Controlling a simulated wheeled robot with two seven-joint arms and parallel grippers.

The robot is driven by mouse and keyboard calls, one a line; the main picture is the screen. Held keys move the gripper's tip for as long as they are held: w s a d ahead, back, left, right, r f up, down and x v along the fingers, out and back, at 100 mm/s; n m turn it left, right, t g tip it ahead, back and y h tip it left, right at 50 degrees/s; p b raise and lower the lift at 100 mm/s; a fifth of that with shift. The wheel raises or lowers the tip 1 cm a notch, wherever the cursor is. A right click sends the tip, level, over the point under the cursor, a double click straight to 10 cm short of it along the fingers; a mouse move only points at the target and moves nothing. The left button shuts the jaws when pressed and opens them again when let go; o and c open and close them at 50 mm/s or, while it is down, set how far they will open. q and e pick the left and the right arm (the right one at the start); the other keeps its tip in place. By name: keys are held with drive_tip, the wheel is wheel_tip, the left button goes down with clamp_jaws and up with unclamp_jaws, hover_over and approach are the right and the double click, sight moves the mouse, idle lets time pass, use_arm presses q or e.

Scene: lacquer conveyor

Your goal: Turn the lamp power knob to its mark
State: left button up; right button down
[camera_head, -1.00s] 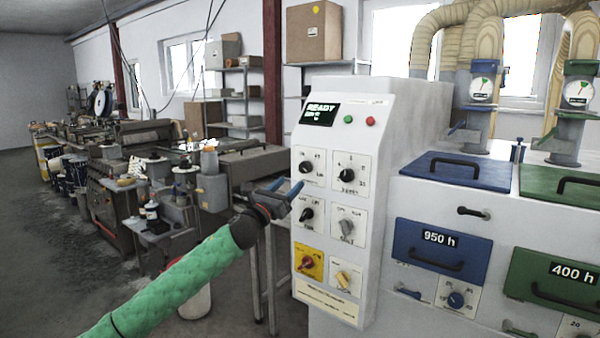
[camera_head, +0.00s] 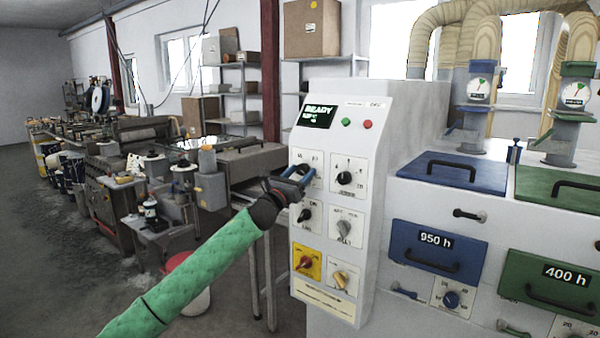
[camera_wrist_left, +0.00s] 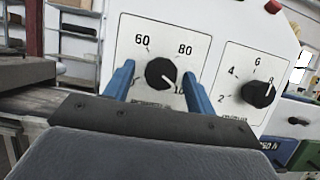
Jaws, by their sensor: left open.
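A black round knob (camera_wrist_left: 161,73) sits on a white dial plate marked 60 and 80, at the upper left of the control panel's knobs. Its white pointer line aims to the lower right; the mark there is partly hidden by a finger. The lettering below is too blurred to read, so I cannot confirm it is the lamp power knob. My left gripper (camera_head: 294,176) is in front of this knob and hides most of it in the head view. In the wrist view its blue fingers (camera_wrist_left: 160,84) are open, one on each side of the knob. I cannot tell whether they touch it.
A second black knob (camera_head: 345,178) with a 2-to-8 scale is just to the right. Below are further knobs, one on a yellow plate (camera_head: 304,264). A screen (camera_head: 319,114) reading READY and green and red buttons are above. Blue and green drawers stand at the right.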

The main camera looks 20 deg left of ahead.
use_arm(q)
drive_tip(key=shift+c, duration=0.5)
drive_tip(key=shift+w, duration=0.1)
drive_tip(key=c, duration=0.9)
